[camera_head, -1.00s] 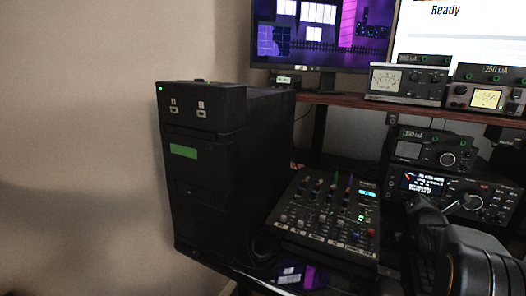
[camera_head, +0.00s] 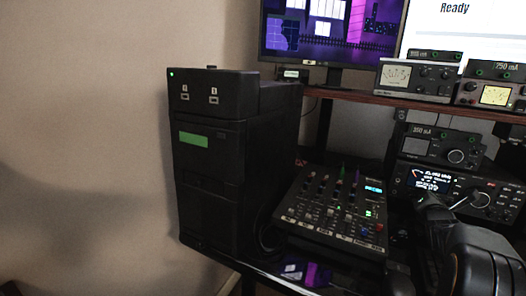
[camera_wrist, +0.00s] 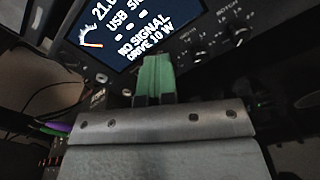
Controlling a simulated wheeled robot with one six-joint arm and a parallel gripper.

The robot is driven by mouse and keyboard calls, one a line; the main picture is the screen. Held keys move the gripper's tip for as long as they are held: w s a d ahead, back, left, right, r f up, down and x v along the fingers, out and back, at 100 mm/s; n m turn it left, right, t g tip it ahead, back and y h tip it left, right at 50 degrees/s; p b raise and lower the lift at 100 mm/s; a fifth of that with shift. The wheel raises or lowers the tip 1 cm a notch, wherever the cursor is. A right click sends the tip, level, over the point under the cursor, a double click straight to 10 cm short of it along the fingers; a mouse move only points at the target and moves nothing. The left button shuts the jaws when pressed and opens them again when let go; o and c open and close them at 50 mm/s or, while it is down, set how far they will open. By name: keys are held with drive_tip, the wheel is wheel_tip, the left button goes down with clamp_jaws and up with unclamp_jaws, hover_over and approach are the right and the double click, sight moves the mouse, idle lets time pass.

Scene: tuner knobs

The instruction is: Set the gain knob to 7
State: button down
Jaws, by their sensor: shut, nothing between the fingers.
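The radio (camera_head: 482,193) with a lit blue screen (camera_head: 430,181) and a big round dial stands at the lower right in the head view. In the wrist view its screen (camera_wrist: 128,30) reads "NO SIGNAL DRIVE 10 W", with small knobs (camera_wrist: 237,30) on the dark panel to its right. I cannot tell which knob is the gain knob; no gain label is readable. My gripper (camera_wrist: 156,74) has green fingertips pressed together, empty, just below the screen's lower edge. Whether it touches the panel is unclear. In the head view my dark arm hides part of the radio's front.
A mixer (camera_head: 335,215) with faders and knobs lies left of my arm. A black computer tower (camera_head: 208,165) stands further left. Another unit (camera_head: 440,147) is stacked above the radio, and metered boxes (camera_head: 415,77) stand on the shelf (camera_head: 350,95) above.

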drive_tip(key=shift+s+d+f, duration=0.2)
drive_tip(key=shift+d+f, duration=0.1)
drive_tip(key=shift+d, duration=0.25)
drive_tip(key=shift+r, duration=0.35)
drive_tip(key=shift+s+d+f+m+g+b, duration=0.15)
drive_tip(key=shift+s+d+f+b, duration=0.3)
drive_tip(key=shift+d+f+b, duration=0.15)
drive_tip(key=shift+s+d+f+m+g+b, duration=0.15)
drive_tip(key=shift+s+d+f+b, duration=0.35)
drive_tip(key=shift+d, duration=0.15)
drive_tip(key=shift+s+d+f, duration=0.2)
drive_tip(key=shift+s+a+r+b, duration=0.2)
drive_tip(key=shift+s+a+r, duration=0.2)
drive_tip(key=shift+a, duration=0.45)
drive_tip(key=shift+s+a+r+b, duration=0.25)
drive_tip(key=shift+s+a+r, duration=0.15)
drive_tip(key=shift+a, duration=0.4)
drive_tip(key=shift+s+a+r+b, duration=0.2)
drive_tip(key=shift+s+a+r, duration=0.15)
drive_tip(key=shift+a, duration=0.5)
